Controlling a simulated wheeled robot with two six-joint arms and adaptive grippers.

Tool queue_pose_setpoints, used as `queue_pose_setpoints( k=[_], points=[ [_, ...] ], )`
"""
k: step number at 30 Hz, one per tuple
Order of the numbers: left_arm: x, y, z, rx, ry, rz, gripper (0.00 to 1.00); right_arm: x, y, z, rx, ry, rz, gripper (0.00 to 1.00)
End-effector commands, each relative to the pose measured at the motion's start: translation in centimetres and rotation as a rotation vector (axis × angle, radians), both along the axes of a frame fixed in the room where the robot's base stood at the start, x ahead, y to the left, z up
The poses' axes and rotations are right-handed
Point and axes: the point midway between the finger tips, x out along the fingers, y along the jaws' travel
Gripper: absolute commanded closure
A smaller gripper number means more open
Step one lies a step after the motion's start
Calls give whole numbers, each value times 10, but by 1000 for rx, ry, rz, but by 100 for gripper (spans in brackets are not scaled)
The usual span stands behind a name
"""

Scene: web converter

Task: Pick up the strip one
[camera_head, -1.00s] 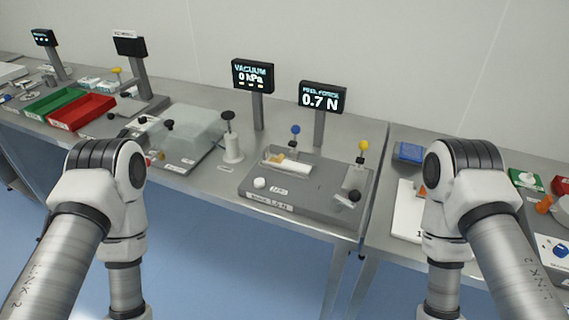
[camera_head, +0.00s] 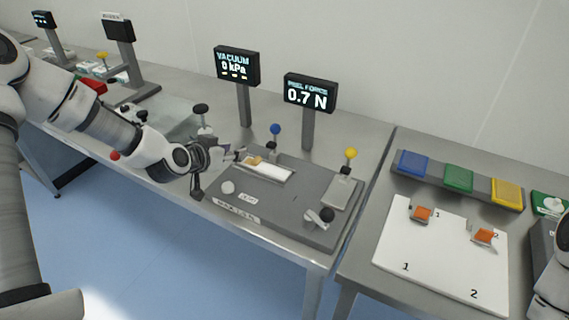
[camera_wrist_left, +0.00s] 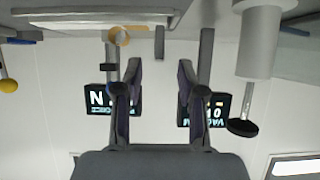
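A pale strip (camera_head: 267,169) with a tan end (camera_head: 253,160) lies in the tray of the grey peel fixture (camera_head: 270,203). No number is legible on it. In the left wrist view, a pale flat piece (camera_wrist_left: 90,16) and a tan loop (camera_wrist_left: 121,36) show at the top, beyond the fingers. My left gripper (camera_head: 222,160) is just left of the strip's tan end in the head view. Its fingers are apart with nothing between them, as the left wrist view (camera_wrist_left: 159,72) shows. My right gripper is out of view; only part of that arm shows.
Knobbed posts, blue (camera_head: 275,130) and yellow (camera_head: 351,153), stand on the fixture. A black-topped white post (camera_head: 203,118) stands behind my left gripper. Displays (camera_head: 309,92) rise behind. At right, a white board (camera_head: 440,250) numbered 1 and 2 holds two orange-topped pieces (camera_head: 422,213).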

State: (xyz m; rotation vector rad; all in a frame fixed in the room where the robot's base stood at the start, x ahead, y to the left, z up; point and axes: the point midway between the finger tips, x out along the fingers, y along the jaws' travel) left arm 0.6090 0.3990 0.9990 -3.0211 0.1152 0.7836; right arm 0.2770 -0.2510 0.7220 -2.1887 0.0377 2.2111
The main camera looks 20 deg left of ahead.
Motion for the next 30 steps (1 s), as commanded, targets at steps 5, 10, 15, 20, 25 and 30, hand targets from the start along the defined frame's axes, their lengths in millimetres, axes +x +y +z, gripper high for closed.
queue_pose_setpoints(
  k=[5,10,15,20,25,30],
  points=[
    [19,-2,-12,5,4,-5,60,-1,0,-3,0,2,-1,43],
    [46,-3,-27,5,5,-5,60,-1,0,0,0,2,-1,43],
    [55,-4,-32,-2,4,-3,60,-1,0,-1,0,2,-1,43],
    [55,-4,-32,-3,4,-3,75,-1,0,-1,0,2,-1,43],
    [55,-4,-32,-3,4,-3,100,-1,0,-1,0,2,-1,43],
    [54,-4,-32,-3,4,-3,100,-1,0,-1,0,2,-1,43]
  ],
)
